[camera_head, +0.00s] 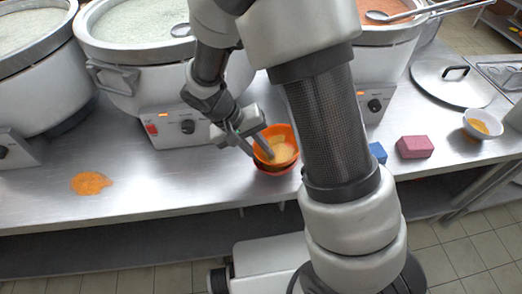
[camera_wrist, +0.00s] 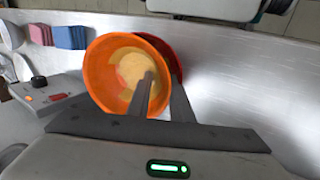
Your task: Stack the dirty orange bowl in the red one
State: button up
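The orange bowl (camera_head: 284,135) has yellowish food residue inside. It is on the steel counter in front of the middle pot, and it also shows large in the wrist view (camera_wrist: 98,75). The red bowl (camera_head: 276,172) shows only as a strip below it, and as a dark red edge behind it in the wrist view (camera_wrist: 167,47). The orange bowl is over the red one; I cannot tell whether it rests fully inside. My gripper (camera_wrist: 162,85) straddles the orange rim, one finger inside and one outside, with a gap between them. My gripper also shows in the head view (camera_head: 259,154).
Large pots (camera_head: 130,60) line the back. A blue sponge (camera_head: 377,152), a pink sponge (camera_head: 415,147) and a white bowl with yellow residue (camera_head: 483,124) are at right. A pot lid (camera_head: 450,85) lies behind. An orange spill (camera_head: 91,183) marks the clear left counter.

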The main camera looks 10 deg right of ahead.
jog(key=shift+r, duration=0.1)
jog(key=p+v, duration=0.2)
jog(key=v, duration=1)
jog(key=s+d+r+t+y, duration=0.5)
jog(key=s+d+r, duration=0.6)
jog(key=s+r, duration=0.2)
jog(key=shift+d+r+t, duration=0.15)
jog(key=shift+r+t, duration=0.15)
jog(key=shift+r, duration=0.85)
jog(key=shift+r, duration=0.1)
